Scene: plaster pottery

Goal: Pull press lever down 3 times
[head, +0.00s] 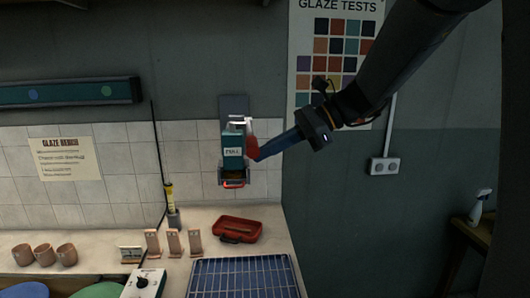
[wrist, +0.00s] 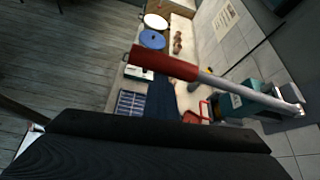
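The press (head: 232,150) is a teal, labelled body on a grey plate on the tiled wall; its teal body also shows in the wrist view (wrist: 232,103). Its lever has a red grip (wrist: 165,64) and a grey rod (wrist: 245,90). Contact is unclear.
Below the press, the counter holds a red tray (head: 237,230), a blue grid rack (head: 243,278), several brown cups (head: 45,255) and small upright tiles (head: 174,243). A shelf (head: 70,93) juts from the wall at left.

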